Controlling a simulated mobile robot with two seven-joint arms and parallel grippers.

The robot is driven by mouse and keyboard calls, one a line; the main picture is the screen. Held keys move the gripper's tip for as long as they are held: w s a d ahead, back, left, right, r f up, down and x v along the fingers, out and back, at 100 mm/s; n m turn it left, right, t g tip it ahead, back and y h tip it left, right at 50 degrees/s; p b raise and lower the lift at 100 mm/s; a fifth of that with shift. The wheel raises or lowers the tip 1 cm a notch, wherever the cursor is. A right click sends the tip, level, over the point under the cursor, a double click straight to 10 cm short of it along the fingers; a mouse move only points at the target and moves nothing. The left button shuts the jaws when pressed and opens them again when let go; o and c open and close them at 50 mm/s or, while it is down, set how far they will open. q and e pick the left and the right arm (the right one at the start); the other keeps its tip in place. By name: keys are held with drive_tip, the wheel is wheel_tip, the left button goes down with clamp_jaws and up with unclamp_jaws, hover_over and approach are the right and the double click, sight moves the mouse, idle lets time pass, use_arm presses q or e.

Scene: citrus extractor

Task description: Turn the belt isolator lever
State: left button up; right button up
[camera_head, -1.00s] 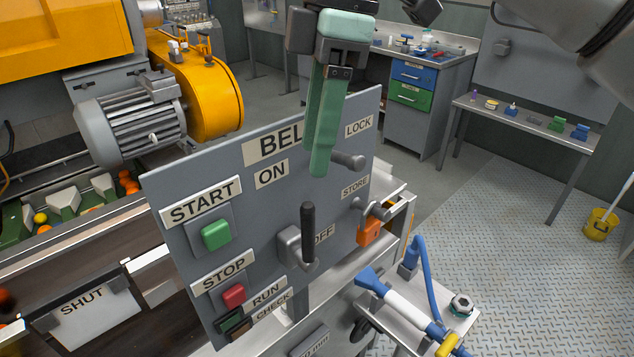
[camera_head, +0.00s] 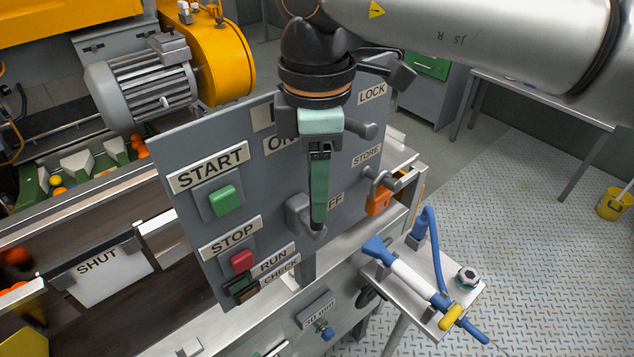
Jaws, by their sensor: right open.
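The grey control panel (camera_head: 272,205) stands at the middle of the view. The belt isolator lever (camera_head: 299,212) shows only its grey hub beside the partly covered OFF label; its black handle is largely hidden behind my gripper. My right gripper (camera_head: 319,208) comes down from above in front of the panel, its green fingers pointing down over the handle. It is open; I cannot tell whether the fingers touch or straddle the handle. My left gripper is not in view.
A grey peg (camera_head: 362,130) sticks out near the LOCK label. An orange padlock (camera_head: 378,201) hangs below STORE. Green START (camera_head: 223,200) and red STOP (camera_head: 241,260) buttons are to the left. A side tray (camera_head: 400,287) holds a blue-and-white tool.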

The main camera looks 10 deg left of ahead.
drive_tip(key=shift+f, duration=0.35)
drive_tip(key=shift+c, duration=0.3)
clamp_jaws()
idle(1.0)
